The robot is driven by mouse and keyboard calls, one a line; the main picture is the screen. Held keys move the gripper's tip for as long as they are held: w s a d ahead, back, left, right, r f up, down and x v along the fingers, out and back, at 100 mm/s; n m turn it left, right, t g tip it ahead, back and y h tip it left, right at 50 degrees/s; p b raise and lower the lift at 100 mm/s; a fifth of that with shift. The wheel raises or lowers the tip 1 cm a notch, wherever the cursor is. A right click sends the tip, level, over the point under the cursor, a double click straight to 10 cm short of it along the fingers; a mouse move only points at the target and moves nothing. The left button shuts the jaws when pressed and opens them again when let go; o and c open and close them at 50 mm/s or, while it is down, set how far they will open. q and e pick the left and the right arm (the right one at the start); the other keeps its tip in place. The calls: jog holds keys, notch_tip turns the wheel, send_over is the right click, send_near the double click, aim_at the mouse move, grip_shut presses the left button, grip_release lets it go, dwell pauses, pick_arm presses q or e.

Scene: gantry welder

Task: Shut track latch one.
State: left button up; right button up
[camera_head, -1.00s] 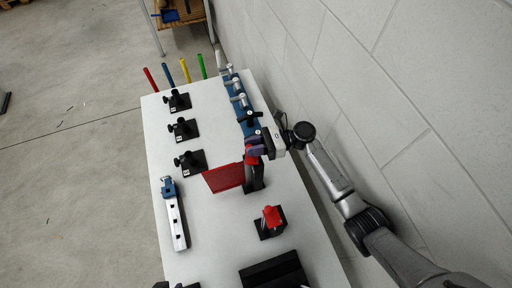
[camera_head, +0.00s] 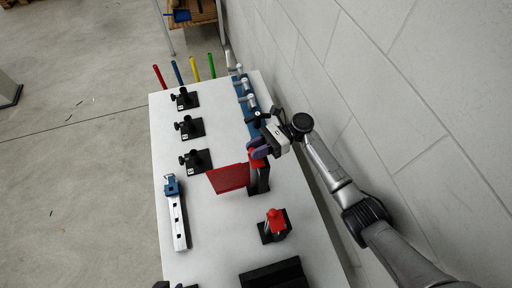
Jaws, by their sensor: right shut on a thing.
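Along the table's right edge runs a blue track (camera_head: 249,116) with several silver-grey levers (camera_head: 250,99) on it. I cannot tell which one is latch one, as any number is too small to read. My right gripper (camera_head: 260,152) comes in from the right at the near end of the track. Its purple fingers are shut around a small red part beside the top of a black post (camera_head: 260,181). The fingers hide most of that part. A red panel (camera_head: 229,178) stands just left of the post. My left gripper is not in view.
Black clamp stands (camera_head: 190,127) line the white table's (camera_head: 214,225) left side. A blue-and-silver bar (camera_head: 177,216) lies in front of them. A red-topped black block (camera_head: 274,223) and a black tray (camera_head: 273,275) are nearer. Coloured rods (camera_head: 195,67) stand behind; a block wall (camera_head: 400,110) bounds the right.

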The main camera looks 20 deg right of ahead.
jog(key=o, duration=0.9)
jog(key=shift+a, duration=0.1)
